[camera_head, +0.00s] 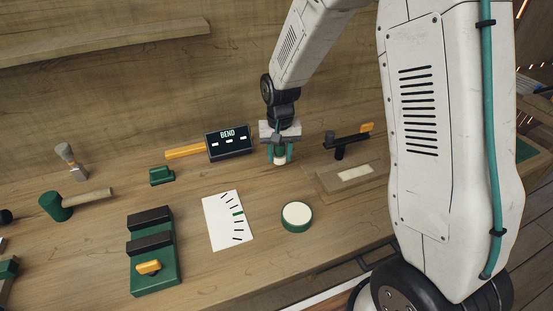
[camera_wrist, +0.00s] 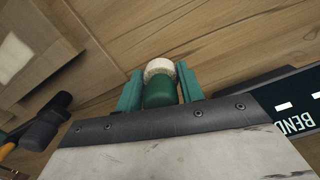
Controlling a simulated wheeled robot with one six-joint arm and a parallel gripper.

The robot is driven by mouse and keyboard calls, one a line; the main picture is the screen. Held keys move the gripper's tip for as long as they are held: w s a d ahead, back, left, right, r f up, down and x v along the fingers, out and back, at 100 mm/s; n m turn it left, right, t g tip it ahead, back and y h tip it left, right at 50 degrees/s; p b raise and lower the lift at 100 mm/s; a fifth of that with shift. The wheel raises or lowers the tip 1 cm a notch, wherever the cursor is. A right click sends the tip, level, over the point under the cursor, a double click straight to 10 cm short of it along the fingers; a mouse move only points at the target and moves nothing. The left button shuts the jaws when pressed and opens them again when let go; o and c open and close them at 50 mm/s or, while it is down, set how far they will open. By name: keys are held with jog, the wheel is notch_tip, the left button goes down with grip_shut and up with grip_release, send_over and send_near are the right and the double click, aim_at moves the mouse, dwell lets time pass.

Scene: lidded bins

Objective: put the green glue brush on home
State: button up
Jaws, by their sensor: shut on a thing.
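My gripper (camera_head: 279,154) is above the back of the wooden bench, just right of the display. In the wrist view its two teal fingers (camera_wrist: 160,92) are shut on a short green cylinder with a pale cream end (camera_wrist: 160,93), which looks like the green glue brush. The brush also shows between the fingers in the head view (camera_head: 280,155), cream end down. I cannot tell whether it touches the bench. No thing marked "home" can be read. A wooden board with a pale inset patch (camera_head: 324,181) lies to the right of the gripper. A round green-rimmed pale disc (camera_head: 297,216) lies nearer the front.
A black display reading BEND (camera_head: 229,143) stands left of the gripper, and a black tool with a yellow end (camera_head: 342,147) stands right.

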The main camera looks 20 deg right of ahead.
aim_at(276, 159)
jog(key=shift+w+a+f, duration=0.1)
jog(key=shift+w+a, duration=0.05)
jog(key=shift+w, duration=0.35)
jog(key=shift+w+a+f, duration=0.1)
jog(key=shift+w+a, duration=0.05)
jog(key=shift+w, duration=0.3)
jog(key=shift+s+f, duration=0.1)
jog(key=shift+f, duration=1.55)
jog(key=shift+f, duration=0.15)
jog(key=o, duration=0.9)
jog(key=shift+o, duration=0.2)
notch_tip(276, 159, up, 12)
jog(key=shift+d+r, duration=0.1)
jog(key=shift+r, duration=0.15)
